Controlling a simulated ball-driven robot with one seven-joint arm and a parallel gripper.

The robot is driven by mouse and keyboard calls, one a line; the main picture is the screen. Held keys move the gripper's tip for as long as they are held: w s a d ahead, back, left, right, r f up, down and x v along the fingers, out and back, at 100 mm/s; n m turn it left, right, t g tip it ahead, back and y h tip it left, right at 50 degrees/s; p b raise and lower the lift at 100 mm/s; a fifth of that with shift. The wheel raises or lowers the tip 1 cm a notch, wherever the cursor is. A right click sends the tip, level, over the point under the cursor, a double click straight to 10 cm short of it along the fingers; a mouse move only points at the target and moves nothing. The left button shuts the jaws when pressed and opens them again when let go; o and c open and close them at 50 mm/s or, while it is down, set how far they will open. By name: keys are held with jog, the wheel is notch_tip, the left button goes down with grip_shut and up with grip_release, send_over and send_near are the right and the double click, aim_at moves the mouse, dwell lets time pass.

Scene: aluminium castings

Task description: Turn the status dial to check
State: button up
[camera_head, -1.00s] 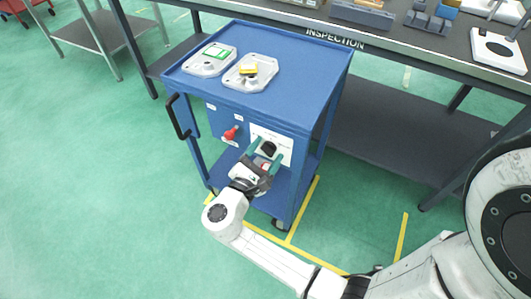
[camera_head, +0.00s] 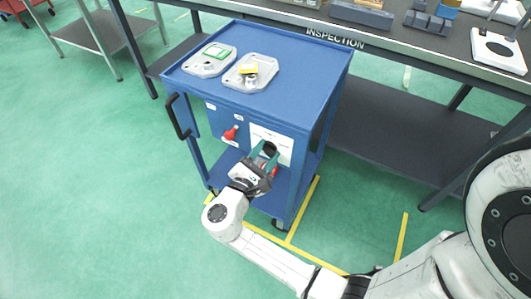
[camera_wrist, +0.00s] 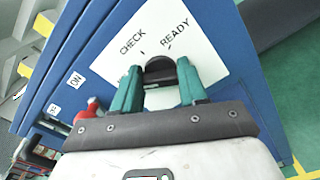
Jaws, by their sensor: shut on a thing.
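The black status dial (camera_wrist: 160,70) sits on a white plate (camera_wrist: 185,30) on the front of the blue cart. The plate carries the words CHECK, at upper left of the dial, and READY, at upper right, in the wrist view. My gripper (camera_wrist: 159,82) has its two green fingers on either side of the dial and is shut on it. In the head view my gripper (camera_head: 264,158) reaches the plate from below, and the dial (camera_head: 269,148) shows partly between the fingertips. Which word the dial points to is hard to tell.
A red switch handle (camera_head: 231,133) sits left of the plate, near an ON label (camera_wrist: 76,79). The blue cart (camera_head: 300,50) carries two light trays (camera_head: 209,66) with castings. The inspection bench (camera_head: 400,52) stands behind. Green floor to the left is open.

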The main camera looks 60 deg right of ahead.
jog(key=m+b, duration=0.1)
jog(key=m, duration=0.1)
jog(key=m+b, duration=0.1)
jog(key=m, duration=0.3)
jog(key=shift+f+b, duration=0.25)
jog(key=shift+b, duration=0.15)
jog(key=m+b, duration=0.3)
jog(key=m, duration=0.2)
jog(key=shift+s+f, duration=0.1)
jog(key=shift+m+b, duration=0.3)
jog(key=shift+m, duration=0.1)
jog(key=o, duration=1.1)
jog(key=shift+c, duration=0.2)
jog(key=a, duration=1)
jog(key=shift+s+a+p, duration=0.2)
jog(key=shift+a+p, duration=0.2)
jog(key=shift+p, duration=0.05)
